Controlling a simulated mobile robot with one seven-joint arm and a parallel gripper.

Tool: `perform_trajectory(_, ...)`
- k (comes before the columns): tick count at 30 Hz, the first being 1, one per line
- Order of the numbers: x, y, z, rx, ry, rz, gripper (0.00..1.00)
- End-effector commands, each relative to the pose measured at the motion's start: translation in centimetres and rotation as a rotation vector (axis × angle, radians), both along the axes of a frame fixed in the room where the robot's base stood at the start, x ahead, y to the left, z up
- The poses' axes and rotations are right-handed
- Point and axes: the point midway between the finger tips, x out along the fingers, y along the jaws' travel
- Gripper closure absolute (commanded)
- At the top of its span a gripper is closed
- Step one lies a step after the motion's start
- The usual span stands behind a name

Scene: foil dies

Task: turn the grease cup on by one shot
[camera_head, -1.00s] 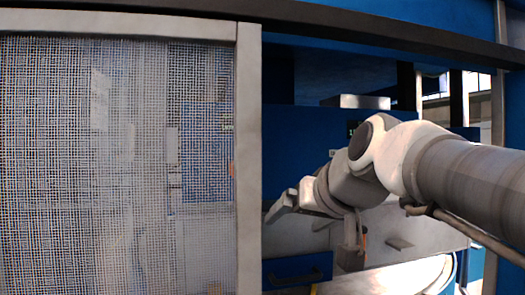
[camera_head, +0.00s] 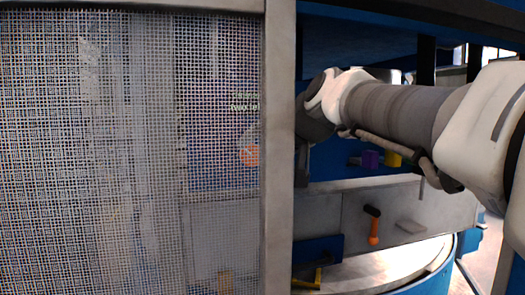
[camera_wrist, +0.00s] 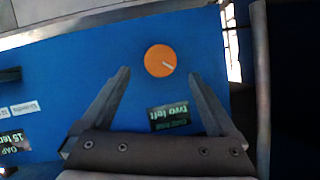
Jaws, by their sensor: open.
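In the wrist view an orange round cap (camera_wrist: 160,61) with a short white line on it sits on a blue panel. I take it to be the grease cup. A dark label with "two left" (camera_wrist: 170,116), upside down, is just below it. My gripper (camera_wrist: 158,74) is open, its two fingers on either side of the cap and apart from it. In the head view an orange disc (camera_head: 250,155) shows dimly through the mesh, under a small label (camera_head: 245,102). My gripper is hidden there behind the post and mesh.
A mesh guard (camera_head: 100,150) with a grey post (camera_head: 279,140) fills the left. A second label (camera_wrist: 15,140) is at the wrist view's left.

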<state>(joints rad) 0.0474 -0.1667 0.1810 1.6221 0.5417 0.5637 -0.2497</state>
Motion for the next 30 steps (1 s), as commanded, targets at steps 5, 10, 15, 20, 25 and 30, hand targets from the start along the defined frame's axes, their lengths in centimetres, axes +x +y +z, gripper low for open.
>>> perform_trajectory(5, 3.1, 1.4, -1.2, -0.001, 0.004, 0.001, 0.06)
perform_trajectory(10, 5.0, 2.2, -2.0, 0.001, 0.001, 0.000, 0.06)
perform_trajectory(15, 6.0, 2.6, -2.5, 0.000, 0.000, 0.000, 0.06)
perform_trajectory(20, 6.1, 2.7, -2.6, -0.001, 0.000, 0.000, 0.06)
perform_trajectory(25, 6.1, 2.7, -2.6, -0.001, 0.000, 0.000, 0.10)
perform_trajectory(30, 6.1, 2.7, -2.6, 0.000, 0.000, 0.000, 0.40)
